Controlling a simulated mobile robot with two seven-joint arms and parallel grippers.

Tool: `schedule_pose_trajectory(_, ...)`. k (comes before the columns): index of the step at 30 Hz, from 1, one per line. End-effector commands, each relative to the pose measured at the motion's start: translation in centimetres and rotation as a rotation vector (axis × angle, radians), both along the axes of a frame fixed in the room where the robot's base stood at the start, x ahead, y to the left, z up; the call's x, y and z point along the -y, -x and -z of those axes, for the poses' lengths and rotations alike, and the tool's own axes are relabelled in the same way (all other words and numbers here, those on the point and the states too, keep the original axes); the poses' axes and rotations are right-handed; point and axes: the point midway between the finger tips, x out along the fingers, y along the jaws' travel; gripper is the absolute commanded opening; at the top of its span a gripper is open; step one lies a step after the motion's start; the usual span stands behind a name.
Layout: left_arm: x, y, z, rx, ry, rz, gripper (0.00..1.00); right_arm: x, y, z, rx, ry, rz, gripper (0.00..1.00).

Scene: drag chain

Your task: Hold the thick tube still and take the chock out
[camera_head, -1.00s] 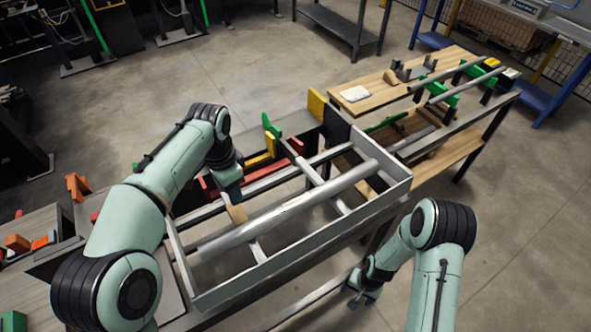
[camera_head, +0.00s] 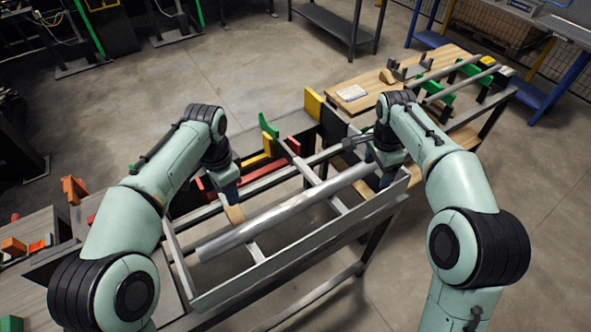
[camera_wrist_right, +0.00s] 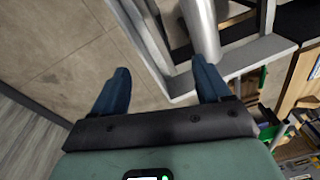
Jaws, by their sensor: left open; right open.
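The thick grey tube (camera_head: 285,213) lies lengthwise in a metal frame (camera_head: 285,275), resting across its crossbars. A light wooden chock (camera_head: 234,214) sits against the tube's far side near its left end. My left gripper (camera_head: 229,195) is open, pointing down right over the chock; its fingertips are partly hidden and I cannot tell whether they touch it. My right gripper (camera_wrist_right: 162,82) is open and empty in the right wrist view, with the tube's end (camera_wrist_right: 203,28) just beyond its right finger. In the head view its arm is over the frame's right end and hides that tube end.
A thinner rail runs behind the tube. Red, yellow and green brackets (camera_head: 268,130) stand along the far side. A wooden table (camera_head: 372,100) with more tubes is at the back right. Orange parts (camera_head: 75,190) lie at the left. The floor in front is clear.

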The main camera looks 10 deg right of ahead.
Motion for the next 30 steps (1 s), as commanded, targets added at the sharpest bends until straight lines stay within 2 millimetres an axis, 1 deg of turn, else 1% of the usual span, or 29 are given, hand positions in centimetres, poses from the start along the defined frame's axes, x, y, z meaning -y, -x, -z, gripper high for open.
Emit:
schedule_pose_trajectory(1,0.0,0.0,0.0,0.0,0.0,0.0,0.43,-3.2,-0.7,-0.4,-0.007,-0.012,-0.043,0.76)
schedule_pose_trajectory(2,0.0,0.0,0.0,0.0,0.0,0.0,0.43,-5.0,-0.9,-0.7,-0.014,-0.019,-0.063,0.76)
schedule_pose_trajectory(3,0.0,0.0,0.0,0.0,0.0,0.001,0.43,-7.2,-1.1,-1.0,-0.021,-0.025,-0.09,0.76)
schedule_pose_trajectory(5,0.0,0.0,0.0,0.0,0.0,0.001,0.43,-10.4,-1.1,-1.5,-0.032,-0.036,-0.125,0.76)
schedule_pose_trajectory(6,0.0,0.0,0.0,0.0,0.0,0.001,0.43,-12.4,-1.1,-1.9,-0.04,-0.043,-0.148,0.76)
schedule_pose_trajectory(9,0.0,0.0,0.0,0.0,0.0,0.001,0.43,-16.4,-0.7,-2.6,-0.055,-0.053,-0.192,0.76)
schedule_pose_trajectory(12,0.0,0.0,0.0,0.0,0.0,0.0,0.43,-19.2,-0.2,-3.2,-0.066,-0.062,-0.223,0.76)
schedule_pose_trajectory(15,0.0,0.0,0.0,0.0,0.0,0.0,0.43,-20.7,0.2,-3.5,-0.074,-0.065,-0.241,0.76)
schedule_pose_trajectory(17,0.0,0.0,0.0,0.0,0.0,0.001,0.43,-21.1,0.3,-3.5,-0.077,-0.066,-0.245,0.76)
schedule_pose_trajectory(20,0.0,0.0,0.0,0.0,0.0,0.001,0.43,-21.3,0.4,-2.9,-0.08,-0.066,-0.248,0.76)
schedule_pose_trajectory(23,0.0,0.0,0.0,0.0,0.0,0.001,0.43,-21.2,0.4,-1.5,-0.081,-0.066,-0.247,0.76)
schedule_pose_trajectory(30,0.0,0.0,0.0,0.0,0.0,0.0,0.43,-21.3,0.4,3.2,-0.081,-0.067,-0.247,0.76)
